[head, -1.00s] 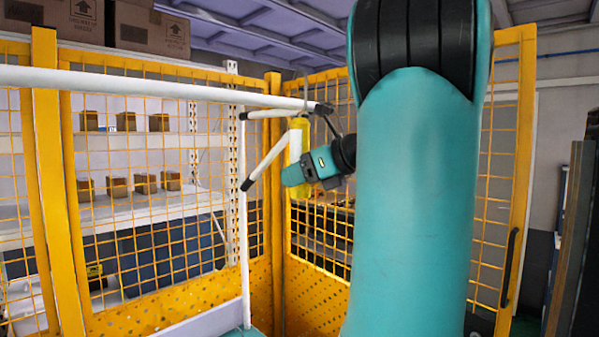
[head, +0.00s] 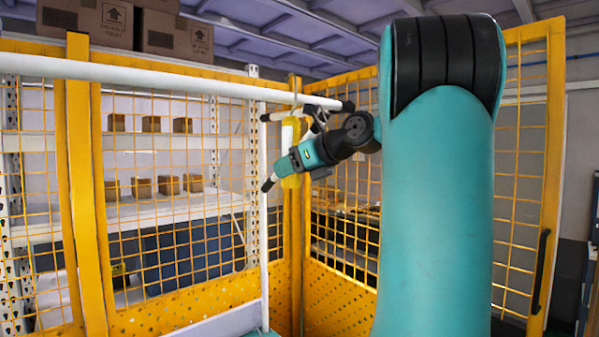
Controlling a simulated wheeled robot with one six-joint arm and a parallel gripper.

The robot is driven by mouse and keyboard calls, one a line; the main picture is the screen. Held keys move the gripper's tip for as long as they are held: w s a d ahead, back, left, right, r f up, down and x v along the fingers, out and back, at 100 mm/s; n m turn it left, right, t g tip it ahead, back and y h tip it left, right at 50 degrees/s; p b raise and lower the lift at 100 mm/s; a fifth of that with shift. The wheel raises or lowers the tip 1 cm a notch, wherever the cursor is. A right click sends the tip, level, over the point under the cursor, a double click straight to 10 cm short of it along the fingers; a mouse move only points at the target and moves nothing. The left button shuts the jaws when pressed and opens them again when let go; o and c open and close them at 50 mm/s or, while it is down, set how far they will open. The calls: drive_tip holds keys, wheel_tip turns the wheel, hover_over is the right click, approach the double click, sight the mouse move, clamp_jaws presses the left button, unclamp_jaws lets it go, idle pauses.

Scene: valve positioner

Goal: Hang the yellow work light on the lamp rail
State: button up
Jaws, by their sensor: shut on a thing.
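The yellow work light (head: 290,132) is upright in the head view, with a pale front and a thin grey hook (head: 293,84) at its top. My gripper (head: 291,160) is shut on its body, coming from the right. The lamp rail (head: 160,78) is a white horizontal tube that ends in a black cap at the right. The light's body is just below the rail near that end, and the hook's top shows above the rail. I cannot tell whether the hook rests on the rail or is only in line with it. The gripper hides the light's lower middle.
A white post (head: 263,220) and short black-tipped bars stand close to the light. Yellow mesh fencing (head: 84,200) runs behind, with shelves of small boxes (head: 140,187) beyond it. Large cartons (head: 100,22) sit at the upper left. My teal arm covers the right middle.

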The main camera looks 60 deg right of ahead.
drive_tip(key=shift+d+b+x, duration=0.2)
drive_tip(key=shift+b+x, duration=0.15)
drive_tip(key=shift+x, duration=0.5)
drive_tip(key=shift+d+b+x, duration=0.2)
drive_tip(key=shift+b+x, duration=0.15)
drive_tip(key=shift+x, duration=0.45)
drive_tip(key=shift+d+b+x, duration=0.2)
drive_tip(key=shift+b+x, duration=0.15)
drive_tip(key=shift+x, duration=0.5)
drive_tip(key=o, duration=1.1)
drive_tip(key=shift+o, duration=0.2)
drive_tip(key=shift+f, duration=0.1)
